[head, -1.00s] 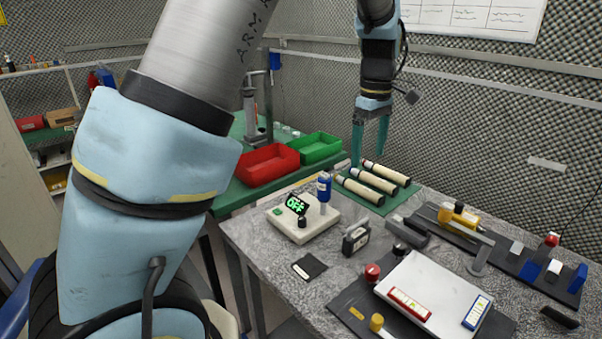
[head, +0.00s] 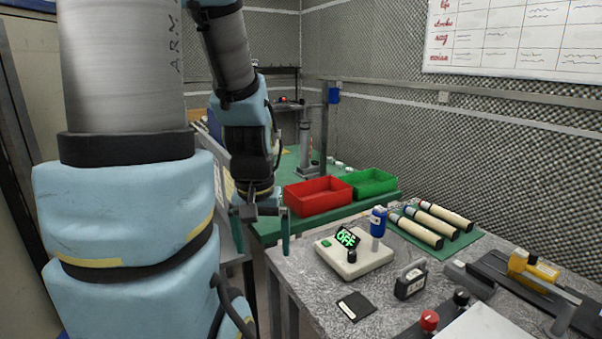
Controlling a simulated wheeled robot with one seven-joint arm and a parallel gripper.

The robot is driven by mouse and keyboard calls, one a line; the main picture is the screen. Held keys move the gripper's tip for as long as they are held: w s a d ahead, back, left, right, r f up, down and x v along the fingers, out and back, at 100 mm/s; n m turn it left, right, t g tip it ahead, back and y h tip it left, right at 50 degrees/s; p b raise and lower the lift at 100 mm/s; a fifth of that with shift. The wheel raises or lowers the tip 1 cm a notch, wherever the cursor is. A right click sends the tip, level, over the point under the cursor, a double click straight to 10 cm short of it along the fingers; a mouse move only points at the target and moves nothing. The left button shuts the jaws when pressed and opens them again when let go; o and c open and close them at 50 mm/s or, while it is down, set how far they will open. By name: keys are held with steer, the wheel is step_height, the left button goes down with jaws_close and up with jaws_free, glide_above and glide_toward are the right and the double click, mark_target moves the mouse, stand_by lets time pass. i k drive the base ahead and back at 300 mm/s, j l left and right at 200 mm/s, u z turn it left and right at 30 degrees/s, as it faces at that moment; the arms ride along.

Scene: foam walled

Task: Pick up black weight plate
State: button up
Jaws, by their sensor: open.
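A flat black square plate (head: 355,306) with a small pale label lies on the near left part of the grey speckled table (head: 318,293). A thicker black block (head: 411,281) with a label and a raised top stands to its right. I cannot tell for certain which of the two is the black weight plate. My gripper (head: 261,230) points down with its two teal fingers wide apart and nothing between them. It is to the left of the grey table, in front of the green bench, and apart from both black things.
A white device (head: 352,262) with a lit OFF display stands behind the black plate, a blue bottle (head: 378,220) near it. Red (head: 318,196) and green (head: 371,184) bins sit on the green bench. Several cream cylinders (head: 417,229) lie on a green mat. Tools crowd the right.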

mark_target(413, 277)
steer(key=k+l+u, duration=0.2)
steer(key=k+u, duration=0.9)
steer(key=i+l, duration=0.05)
